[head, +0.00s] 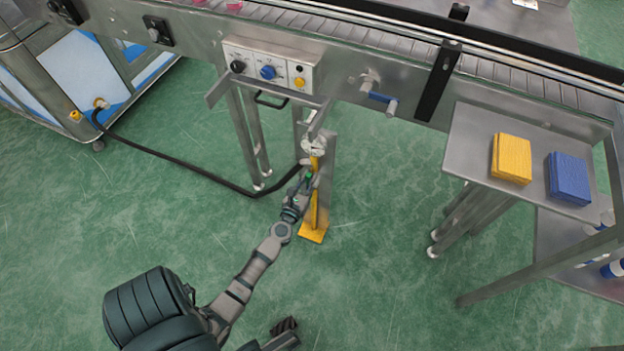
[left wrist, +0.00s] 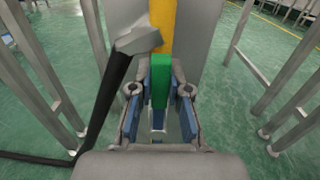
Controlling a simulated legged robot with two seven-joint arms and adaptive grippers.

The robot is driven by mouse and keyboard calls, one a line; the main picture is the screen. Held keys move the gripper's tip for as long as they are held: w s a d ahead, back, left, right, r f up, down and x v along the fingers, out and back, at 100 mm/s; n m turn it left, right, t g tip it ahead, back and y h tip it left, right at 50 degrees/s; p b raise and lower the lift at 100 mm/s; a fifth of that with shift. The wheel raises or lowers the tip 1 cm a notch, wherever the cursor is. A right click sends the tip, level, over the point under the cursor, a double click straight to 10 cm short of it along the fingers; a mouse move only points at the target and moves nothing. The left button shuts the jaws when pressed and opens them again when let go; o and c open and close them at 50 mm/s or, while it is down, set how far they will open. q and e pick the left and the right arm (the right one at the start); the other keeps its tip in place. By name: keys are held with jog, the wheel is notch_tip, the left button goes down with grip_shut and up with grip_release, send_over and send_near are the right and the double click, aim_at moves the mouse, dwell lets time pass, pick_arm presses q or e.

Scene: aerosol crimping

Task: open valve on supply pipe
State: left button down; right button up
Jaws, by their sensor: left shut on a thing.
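The yellow supply pipe (head: 315,205) stands upright against a grey post below the conveyor, on a yellow foot. A small green valve handle (head: 309,175) shows on it. My left gripper (head: 305,183) is at the handle. In the left wrist view, the green handle (left wrist: 161,80) sits between the two blue-padded fingers of my left gripper (left wrist: 159,110), which is shut on it. The yellow pipe (left wrist: 162,25) rises behind it. The fingers hide the lower valve. My right gripper (head: 284,326) seems to be the dark shape at the bottom edge; its fingers are unclear.
A black hose (head: 190,163) runs from the blue-and-white cart (head: 70,68) to the pipe. A round gauge (head: 313,147) sits above the handle. A control panel (head: 268,70) and conveyor are overhead. A side table (head: 470,150) holds yellow and blue stacks. Floor right of the pipe is clear.

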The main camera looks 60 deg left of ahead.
pick_arm(q)
jog(key=shift+s+f, duration=0.2)
jog(key=shift+f, duration=0.25)
jog(key=c, duration=1.1)
grip_release()
jog(key=shift+r, duration=0.15)
jog(key=v, duration=1.1)
jog(key=shift+s, duration=0.4)
jog(key=shift+d, duration=0.1)
